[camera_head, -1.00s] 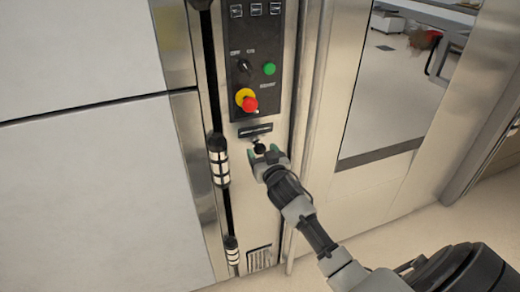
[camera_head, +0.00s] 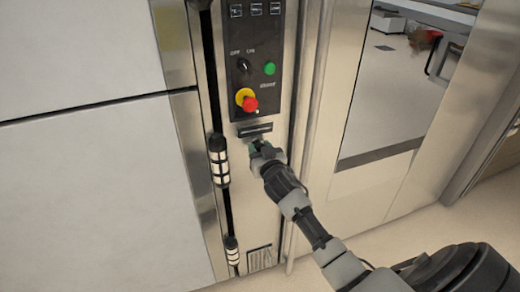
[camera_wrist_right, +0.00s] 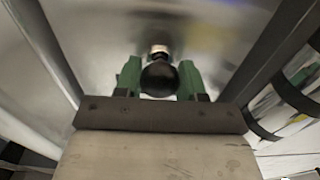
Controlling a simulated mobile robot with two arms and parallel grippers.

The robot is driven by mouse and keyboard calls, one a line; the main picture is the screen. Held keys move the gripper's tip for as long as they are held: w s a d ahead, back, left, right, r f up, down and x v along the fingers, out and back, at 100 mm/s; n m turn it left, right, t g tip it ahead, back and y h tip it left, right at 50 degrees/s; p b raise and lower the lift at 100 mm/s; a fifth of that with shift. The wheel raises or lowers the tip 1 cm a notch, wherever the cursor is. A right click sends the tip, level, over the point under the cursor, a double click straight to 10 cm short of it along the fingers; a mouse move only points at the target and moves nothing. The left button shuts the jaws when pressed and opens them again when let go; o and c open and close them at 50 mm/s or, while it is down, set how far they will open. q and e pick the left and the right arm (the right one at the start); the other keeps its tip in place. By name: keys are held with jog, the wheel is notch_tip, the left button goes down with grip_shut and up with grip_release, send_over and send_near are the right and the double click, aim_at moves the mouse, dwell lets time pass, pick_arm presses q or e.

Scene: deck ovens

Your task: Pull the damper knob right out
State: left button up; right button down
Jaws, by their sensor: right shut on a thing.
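The damper knob (camera_wrist_right: 159,78) is a round black ball on a short bright stem that meets the steel panel. In the right wrist view it sits between the green fingertips of my right gripper (camera_wrist_right: 160,80), which are shut on it. In the head view my right gripper (camera_head: 262,148) is at the panel just below a dark slotted plate (camera_head: 255,130), and it hides most of the knob. My left gripper is not in view.
Above the plate is a black control panel with a red button on a yellow base (camera_head: 248,101), a green button (camera_head: 269,69) and a black switch (camera_head: 244,65). A striped handle (camera_head: 219,161) stands to the left. A glass door (camera_head: 400,85) is to the right.

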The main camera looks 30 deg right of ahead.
jog(key=p+v, duration=0.2)
jog(key=v, duration=0.3)
jog(key=shift+s+f, duration=0.1)
jog(key=shift+f, duration=0.05)
jog(key=shift+a, duration=0.1)
jog(key=c, duration=0.7)
grip_release()
jog(key=shift+s, duration=0.2)
jog(key=shift+o, duration=0.2)
jog(key=v, duration=1)
jog(key=shift+s, duration=0.4)
